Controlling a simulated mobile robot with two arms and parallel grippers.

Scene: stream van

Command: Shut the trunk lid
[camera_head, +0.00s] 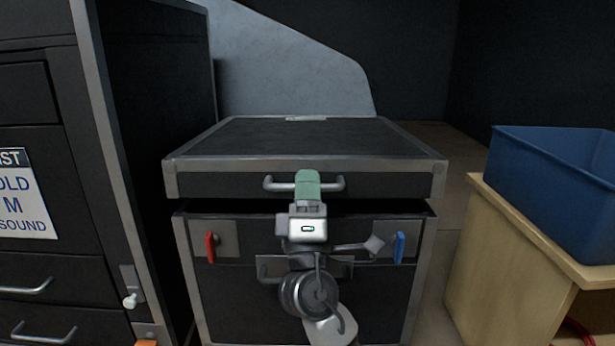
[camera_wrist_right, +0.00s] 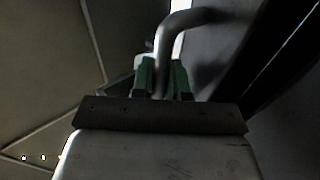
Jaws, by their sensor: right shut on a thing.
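The black trunk (camera_head: 300,300) with grey metal edges stands in the middle of the head view. Its lid (camera_head: 300,140) is nearly level, with a dark gap between it and the trunk body. A silver handle (camera_head: 333,184) sits on the lid's front face. My right gripper (camera_head: 308,180), with green fingers, is shut on this handle. The right wrist view shows the handle (camera_wrist_right: 180,25) as a bent bar between the green fingers (camera_wrist_right: 161,78). A red latch (camera_head: 210,247) and a blue latch (camera_head: 399,247) are on the trunk's front. My left gripper is not in view.
A dark drawer cabinet (camera_head: 50,270) with silver handles stands close on the left. A wooden cabinet (camera_head: 520,260) with a blue bin (camera_head: 555,180) on it stands at the right. Some floor shows between it and the trunk. A grey curved panel (camera_head: 280,70) rises behind the trunk.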

